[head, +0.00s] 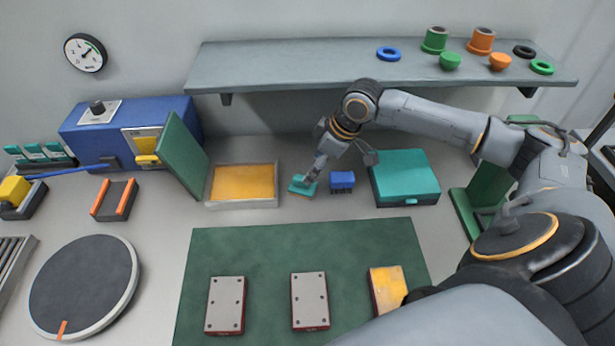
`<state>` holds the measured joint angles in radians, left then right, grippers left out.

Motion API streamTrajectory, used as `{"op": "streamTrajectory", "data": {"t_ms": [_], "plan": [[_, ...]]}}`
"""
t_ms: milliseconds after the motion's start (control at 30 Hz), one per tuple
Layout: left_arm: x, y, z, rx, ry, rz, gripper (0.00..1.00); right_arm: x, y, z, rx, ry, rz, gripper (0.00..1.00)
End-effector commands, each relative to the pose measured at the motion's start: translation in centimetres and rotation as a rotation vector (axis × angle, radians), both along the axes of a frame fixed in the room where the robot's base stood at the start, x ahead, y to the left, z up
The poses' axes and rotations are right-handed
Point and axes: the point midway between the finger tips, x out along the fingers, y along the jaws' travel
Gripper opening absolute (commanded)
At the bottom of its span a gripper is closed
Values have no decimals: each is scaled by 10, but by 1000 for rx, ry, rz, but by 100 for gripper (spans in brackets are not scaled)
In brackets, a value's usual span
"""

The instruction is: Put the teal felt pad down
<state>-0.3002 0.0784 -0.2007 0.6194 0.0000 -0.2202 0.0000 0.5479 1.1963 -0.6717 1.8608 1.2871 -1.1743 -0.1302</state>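The teal felt pad (298,188) is a small teal block low over or on the grey table, between the tray with the yellow-orange surface and a small blue block. My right gripper (309,180) points down at the pad from above right, with its fingertips closed on it. A gap between the pad and the table cannot be made out. My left gripper is not in view.
A yellow-filled tray (212,203) with a raised green lid (182,153) stands left of the pad. The blue block (342,182) and a teal box (404,178) stand to its right. A green mat (262,250) with several plates lies in front. A grey shelf (300,68) hangs behind.

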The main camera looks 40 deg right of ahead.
Motion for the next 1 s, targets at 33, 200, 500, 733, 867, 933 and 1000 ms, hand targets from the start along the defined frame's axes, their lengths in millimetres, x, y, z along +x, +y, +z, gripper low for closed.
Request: {"op": "streamTrajectory", "data": {"t_ms": [33,200,500,733,867,933,1000], "plan": [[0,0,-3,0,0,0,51,-3,-3,9,-2,-3,1,71],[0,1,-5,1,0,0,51,-10,-8,31,-1,-2,-1,71],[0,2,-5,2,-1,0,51,-14,-9,40,0,0,0,71],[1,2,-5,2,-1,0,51,-14,-9,39,0,0,0,71],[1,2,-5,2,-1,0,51,-14,-9,39,0,0,0,71],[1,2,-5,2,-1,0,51,-14,-9,39,0,0,0,71],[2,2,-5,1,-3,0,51,-14,-9,39,1,1,0,71]]}}
